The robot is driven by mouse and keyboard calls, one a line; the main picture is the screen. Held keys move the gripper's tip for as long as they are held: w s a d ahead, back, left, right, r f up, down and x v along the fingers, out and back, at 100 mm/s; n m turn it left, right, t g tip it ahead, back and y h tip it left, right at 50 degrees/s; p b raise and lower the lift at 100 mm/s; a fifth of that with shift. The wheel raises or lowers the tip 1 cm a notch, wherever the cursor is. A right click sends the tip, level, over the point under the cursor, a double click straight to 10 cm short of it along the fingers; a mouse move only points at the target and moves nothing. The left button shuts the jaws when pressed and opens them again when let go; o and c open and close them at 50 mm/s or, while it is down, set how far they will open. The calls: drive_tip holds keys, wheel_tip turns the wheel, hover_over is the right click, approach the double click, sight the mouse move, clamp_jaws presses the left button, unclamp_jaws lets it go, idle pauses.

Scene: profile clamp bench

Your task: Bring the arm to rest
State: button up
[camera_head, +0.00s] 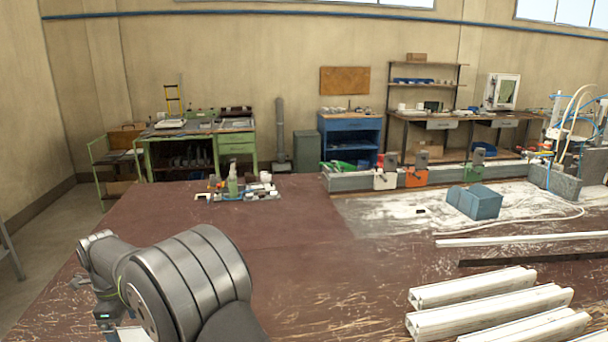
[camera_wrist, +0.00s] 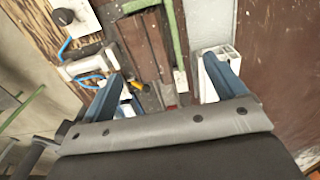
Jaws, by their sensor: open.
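My arm shows at the lower left of the head view, bent over the near left part of the brown bench (camera_head: 290,235). Its gripper end is mostly hidden behind my own arm there. In the wrist view my gripper (camera_wrist: 164,82) has its two blue fingers wide apart. I see nothing held between them. Bench-side items show past the fingers, including a green strip (camera_wrist: 171,35) and a white fitting with a blue hose (camera_wrist: 90,66). I cannot tell how far they are from the fingertips.
White profiles (camera_head: 490,310) lie at the front right. A blue block (camera_head: 474,202) stands on the pale area behind them. A rail with clamps (camera_head: 416,177) runs along the back, and small tools (camera_head: 236,188) stand at the back left. The middle of the bench is clear.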

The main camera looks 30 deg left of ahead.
drive_tip(key=shift+w+a+r, duration=0.75)
drive_tip(key=shift+w+a, duration=1.2)
drive_tip(key=shift+a, duration=2.7)
wheel_tip(320, 180, down, 9)
drive_tip(key=shift+o, duration=1.2)
drive_tip(key=shift+r, duration=0.1)
